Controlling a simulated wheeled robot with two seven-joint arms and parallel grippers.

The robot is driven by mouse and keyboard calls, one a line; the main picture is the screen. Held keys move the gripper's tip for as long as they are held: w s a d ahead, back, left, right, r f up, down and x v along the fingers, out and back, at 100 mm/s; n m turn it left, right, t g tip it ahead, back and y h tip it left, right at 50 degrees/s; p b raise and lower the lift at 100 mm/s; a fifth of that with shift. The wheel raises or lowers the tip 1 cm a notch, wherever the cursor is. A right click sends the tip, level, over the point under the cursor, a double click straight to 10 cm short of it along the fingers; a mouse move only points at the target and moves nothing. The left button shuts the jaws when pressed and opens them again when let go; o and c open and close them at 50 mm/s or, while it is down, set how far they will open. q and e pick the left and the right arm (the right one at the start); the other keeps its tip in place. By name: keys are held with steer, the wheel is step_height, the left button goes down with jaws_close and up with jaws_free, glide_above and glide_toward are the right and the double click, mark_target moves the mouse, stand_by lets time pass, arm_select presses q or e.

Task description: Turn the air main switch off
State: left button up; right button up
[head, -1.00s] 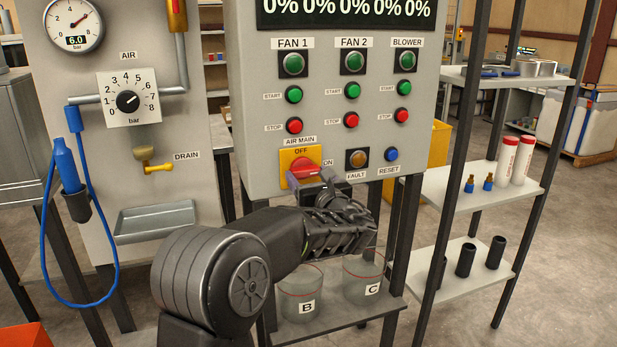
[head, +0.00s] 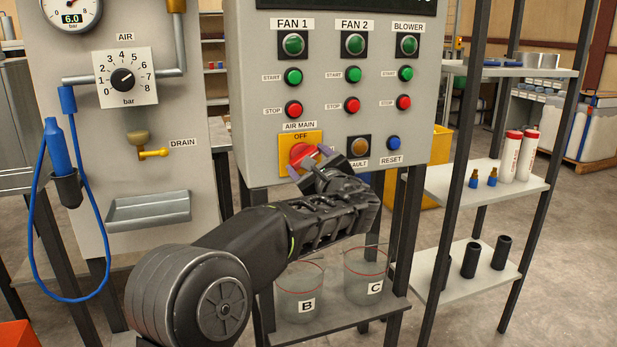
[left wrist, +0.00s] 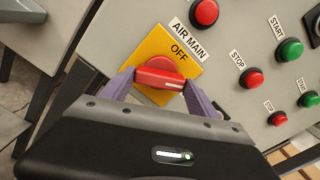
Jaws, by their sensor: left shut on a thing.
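The air main switch is a red rotary handle (head: 301,154) on a yellow plate (head: 286,141) marked OFF at its top, low on the grey control panel. My left gripper (head: 308,168) reaches it from below and partly hides it and the ON label. In the left wrist view the red handle (left wrist: 160,80) lies between the two purple fingers of my left gripper (left wrist: 157,84), which are shut on it. The handle's white mark is at its right end and seems to point between ON and OFF. My right gripper is not in view.
The fault lamp (head: 359,147) and blue reset button (head: 393,143) are close to the right of the gripper. Start and stop buttons sit above. Containers B (head: 299,303) and C (head: 366,283) stand on a shelf below. The air dial (head: 122,79) is on the left panel.

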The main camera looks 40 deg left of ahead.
arm_select(q)
steer(key=shift+f+n+b, duration=0.1)
steer(key=shift+n+b, duration=5.8)
steer(key=shift+b, duration=0.3)
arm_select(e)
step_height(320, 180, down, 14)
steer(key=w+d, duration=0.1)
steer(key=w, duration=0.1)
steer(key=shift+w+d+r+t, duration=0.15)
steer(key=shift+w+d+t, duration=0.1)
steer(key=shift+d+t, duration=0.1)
arm_select(q)
steer(key=o, duration=1.4)
steer(key=shift+c, duration=0.2)
steer(key=v, duration=0.7)
steer(key=shift+s+d, duration=0.2)
steer(key=shift+d, duration=0.15)
